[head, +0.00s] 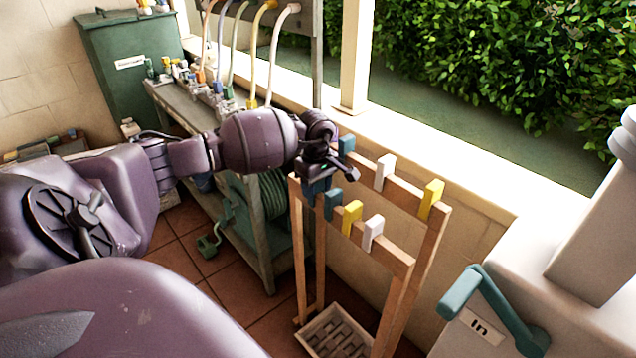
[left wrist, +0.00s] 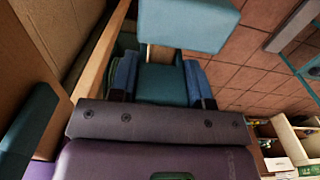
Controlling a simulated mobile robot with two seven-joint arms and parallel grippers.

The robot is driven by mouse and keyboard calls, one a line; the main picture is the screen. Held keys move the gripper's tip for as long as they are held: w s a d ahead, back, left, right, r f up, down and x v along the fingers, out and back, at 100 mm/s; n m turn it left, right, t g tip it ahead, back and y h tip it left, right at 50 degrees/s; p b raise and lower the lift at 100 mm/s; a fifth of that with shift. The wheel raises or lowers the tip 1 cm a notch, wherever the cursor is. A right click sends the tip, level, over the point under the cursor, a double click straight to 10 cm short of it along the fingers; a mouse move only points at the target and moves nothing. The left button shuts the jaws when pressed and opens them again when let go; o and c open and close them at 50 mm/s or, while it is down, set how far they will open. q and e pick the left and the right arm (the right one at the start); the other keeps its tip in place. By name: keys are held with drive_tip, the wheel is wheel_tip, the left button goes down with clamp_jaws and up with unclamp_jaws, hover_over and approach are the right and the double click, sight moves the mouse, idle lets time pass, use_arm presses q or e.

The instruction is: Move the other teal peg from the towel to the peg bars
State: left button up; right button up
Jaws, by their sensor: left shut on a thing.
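My left gripper (head: 318,184) is at the near-left end of the wooden peg bars (head: 396,262). In the left wrist view its blue fingers (left wrist: 160,84) are shut on a teal peg (left wrist: 160,86). A teal peg (head: 333,204) shows on the front bar right beside the fingers; I cannot tell whether it is the held one. Another teal peg (head: 346,144) is on the rear bar behind the gripper. Further along are yellow pegs (head: 351,217) and white pegs (head: 373,233). I cannot make out the towel. My right gripper is out of view.
A grey bench (head: 200,112) with small coloured items and hoses stands behind my left arm. A green cabinet (head: 130,65) is beyond it. A basket (head: 340,335) lies below the bars. A teal handle (head: 490,300) juts out at the right. A pale ledge (head: 450,150) runs behind the bars.

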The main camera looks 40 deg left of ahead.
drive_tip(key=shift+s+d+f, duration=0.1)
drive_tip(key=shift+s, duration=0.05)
use_arm(q)
drive_tip(key=o, duration=1)
drive_tip(key=shift+f, duration=0.1)
drive_tip(key=shift+r+p, duration=0.75)
drive_tip(key=shift+r, duration=1.75)
drive_tip(key=shift+r+p, duration=0.45)
drive_tip(key=shift+r, duration=1.15)
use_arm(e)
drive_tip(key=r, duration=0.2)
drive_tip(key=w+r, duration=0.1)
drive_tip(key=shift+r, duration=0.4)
use_arm(q)
drive_tip(key=shift+f, duration=0.1)
